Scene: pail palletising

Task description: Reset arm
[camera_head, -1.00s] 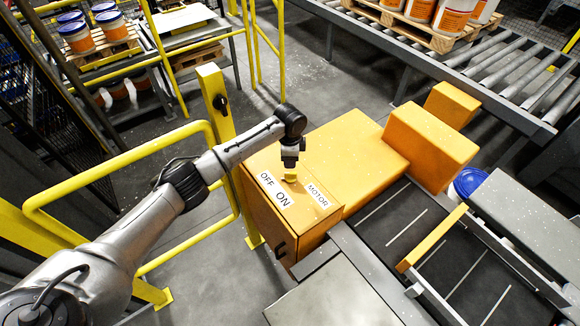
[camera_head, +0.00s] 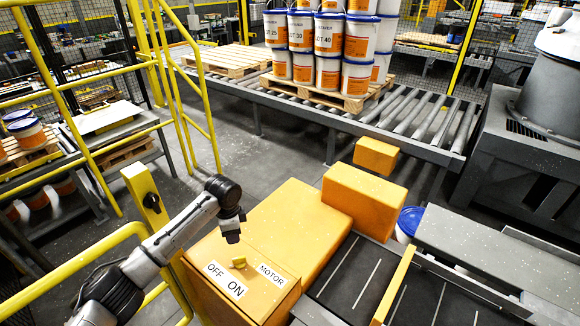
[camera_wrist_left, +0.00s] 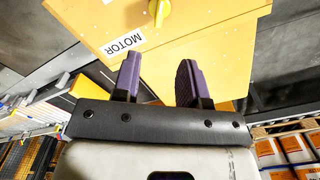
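My left arm comes in from the left in the head view, and its gripper (camera_head: 232,236) hangs over the orange motor box. In the left wrist view the two purple fingers of this gripper (camera_wrist_left: 160,82) stand apart with nothing between them. The orange motor box (camera_head: 205,292) carries OFF, ON and MOTOR labels and a yellow rotary switch (camera_head: 239,262) on its top. The gripper is above the switch, apart from it. The switch also shows in the left wrist view (camera_wrist_left: 160,10), beyond the fingertips. My right gripper is not in view.
Yellow railings (camera_head: 85,262) stand close to my left arm. A dark conveyor (camera_head: 350,280) with a yellow bar runs beside the box, and a blue-lidded pail (camera_head: 408,222) stands behind it. Farther back, stacked pails (camera_head: 328,38) rest on a wooden pallet (camera_head: 340,97) on a roller conveyor (camera_head: 440,118).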

